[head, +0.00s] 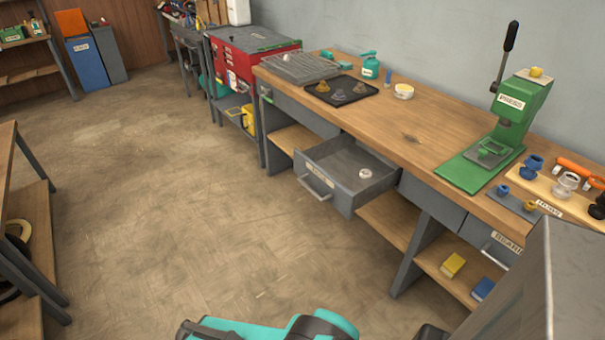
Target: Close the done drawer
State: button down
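A grey drawer (343,198) under the long wooden workbench is pulled well out toward the floor side. Its front carries a bar handle (314,190) and a small pale label too small to read. A small white ring-like part (365,173) lies inside on the drawer floor. A teal and black piece of my arm shows at the bottom edge, apart from the drawer. My gripper's fingers are not visible.
The bench top (420,125) holds a green press (510,120), a black tray (340,92) and a teal bottle (370,66). A second drawer labelled BEARI... (490,245) is at the right. A red cabinet (240,60) stands beyond the bench. The floor (200,200) before the open drawer is clear.

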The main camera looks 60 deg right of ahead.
aim_at(331, 168)
jog(key=z, duration=0.3)
jog(key=i, duration=1)
jog(key=u, duration=0.05)
